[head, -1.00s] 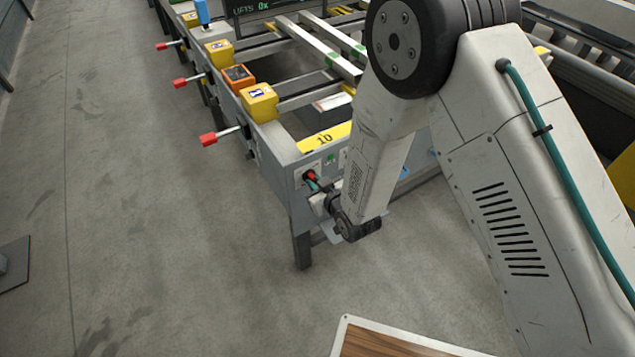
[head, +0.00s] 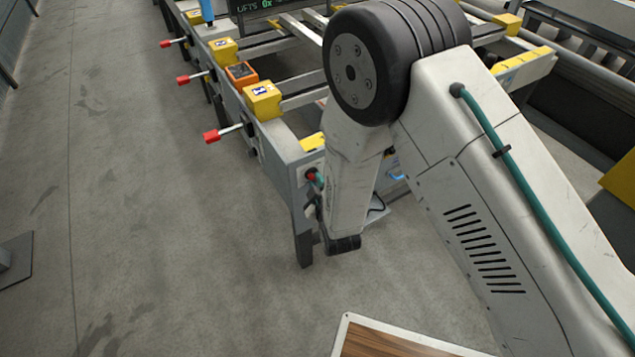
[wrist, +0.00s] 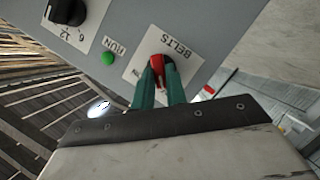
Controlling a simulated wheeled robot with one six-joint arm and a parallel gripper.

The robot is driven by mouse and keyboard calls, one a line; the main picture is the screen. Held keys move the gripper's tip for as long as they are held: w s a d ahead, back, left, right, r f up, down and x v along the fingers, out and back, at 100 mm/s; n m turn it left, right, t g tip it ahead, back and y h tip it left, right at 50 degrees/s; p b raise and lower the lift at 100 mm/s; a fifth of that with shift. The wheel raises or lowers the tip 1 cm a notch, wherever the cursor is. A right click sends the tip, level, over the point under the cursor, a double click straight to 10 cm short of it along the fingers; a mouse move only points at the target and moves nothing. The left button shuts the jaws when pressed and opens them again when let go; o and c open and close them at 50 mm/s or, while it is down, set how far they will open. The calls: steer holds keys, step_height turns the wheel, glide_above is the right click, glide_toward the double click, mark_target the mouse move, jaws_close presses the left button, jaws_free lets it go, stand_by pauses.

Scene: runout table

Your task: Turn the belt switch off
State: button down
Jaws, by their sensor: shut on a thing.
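The belt switch (wrist: 157,66) is a red knob on a white plate marked BELTS, on the grey end panel. In the wrist view my gripper (wrist: 158,72) has its two teal fingers closed around the red knob, one on each side. In the head view the red knob (head: 311,177) shows at the table's near corner, with a teal fingertip (head: 319,180) against it. My arm hides most of the gripper and the panel there. The exact angle of the knob is hard to tell.
A green RUN light (wrist: 108,58) and a black dial (wrist: 68,10) sit beside the switch plate. Several levers with red grips, such as the nearest one (head: 211,136), stick out along the table's left side. Open concrete floor (head: 150,260) lies to the left.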

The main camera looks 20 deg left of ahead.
stand_by(0.4)
steer(key=c, duration=1.4)
jaws_free()
steer(key=shift+c, duration=0.2)
steer(key=v, duration=0.7)
steer(key=shift+s+d, duration=0.25)
steer(key=shift+s, duration=0.1)
